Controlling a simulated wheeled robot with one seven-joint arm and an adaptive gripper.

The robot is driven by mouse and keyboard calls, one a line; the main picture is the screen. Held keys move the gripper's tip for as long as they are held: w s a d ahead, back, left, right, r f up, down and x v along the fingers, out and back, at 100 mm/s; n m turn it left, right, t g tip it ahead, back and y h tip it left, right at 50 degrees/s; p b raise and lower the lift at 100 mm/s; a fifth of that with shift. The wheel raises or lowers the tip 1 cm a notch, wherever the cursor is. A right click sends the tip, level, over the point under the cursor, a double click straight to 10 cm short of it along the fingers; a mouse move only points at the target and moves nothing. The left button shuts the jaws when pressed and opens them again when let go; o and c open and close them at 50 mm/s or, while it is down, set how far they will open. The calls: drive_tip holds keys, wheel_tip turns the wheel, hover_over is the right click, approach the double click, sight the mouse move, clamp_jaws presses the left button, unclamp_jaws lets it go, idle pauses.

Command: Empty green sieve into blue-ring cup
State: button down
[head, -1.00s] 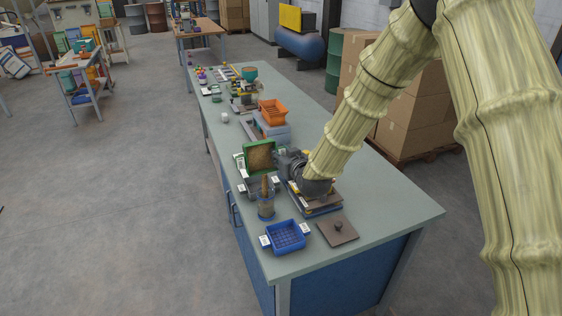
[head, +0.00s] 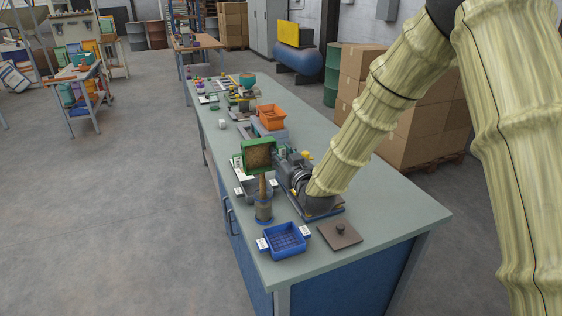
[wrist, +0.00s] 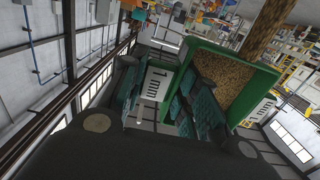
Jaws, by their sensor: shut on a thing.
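The green sieve (head: 245,165) is a square green frame with a brown inside, tipped steeply on its side above the bench. My gripper (wrist: 165,88) is shut on its wall by the white "1 mm" tag; the sieve also shows in the wrist view (wrist: 240,68). A brown grainy stream (head: 262,186) runs from the sieve's lower edge down to the blue-ring cup (head: 264,212), and also shows in the wrist view (wrist: 268,28). The cup stands upright on the bench, below the sieve. Its fill level is too small to tell.
A blue sieve (head: 285,239) stands in front right of the cup, beside a dark flat lid with a knob (head: 339,234). A grey tray (head: 250,189) is close behind the cup. An orange basket (head: 271,117) stands farther back. The bench's right front is clear.

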drive_tip(key=shift+s+d+f+t+y+b, duration=0.1)
drive_tip(key=shift+s+t+y+b, duration=0.4)
drive_tip(key=shift+b, duration=1.55)
drive_tip(key=shift+s+d+f+t+b, duration=0.1)
drive_tip(key=shift+t+b, duration=0.8)
drive_tip(key=shift+b, duration=1.1)
drive_tip(key=t+b, duration=0.1)
drive_tip(key=b, duration=0.3)
drive_tip(key=s+t+y+b, duration=0.1)
drive_tip(key=t+b, duration=0.1)
drive_tip(key=b, duration=0.3)
drive_tip(key=t+b, duration=0.1)
drive_tip(key=b, duration=0.3)
drive_tip(key=shift+s+d+f+t+b, duration=0.25)
drive_tip(key=shift+s+t+b, duration=0.05)
drive_tip(key=shift+s+r+y+b, duration=0.1)
drive_tip(key=shift+y+b, duration=0.2)
drive_tip(key=shift+b, duration=0.2)
drive_tip(key=shift+r, duration=0.1)
wheel_tip(320, 180, up, 3)
drive_tip(key=g+h+p, duration=0.1)
drive_tip(key=g+p, duration=0.1)
drive_tip(key=p, duration=0.5)
drive_tip(key=g+p, duration=0.3)
drive_tip(key=p, duration=0.4)
drive_tip(key=shift+h, duration=0.4)
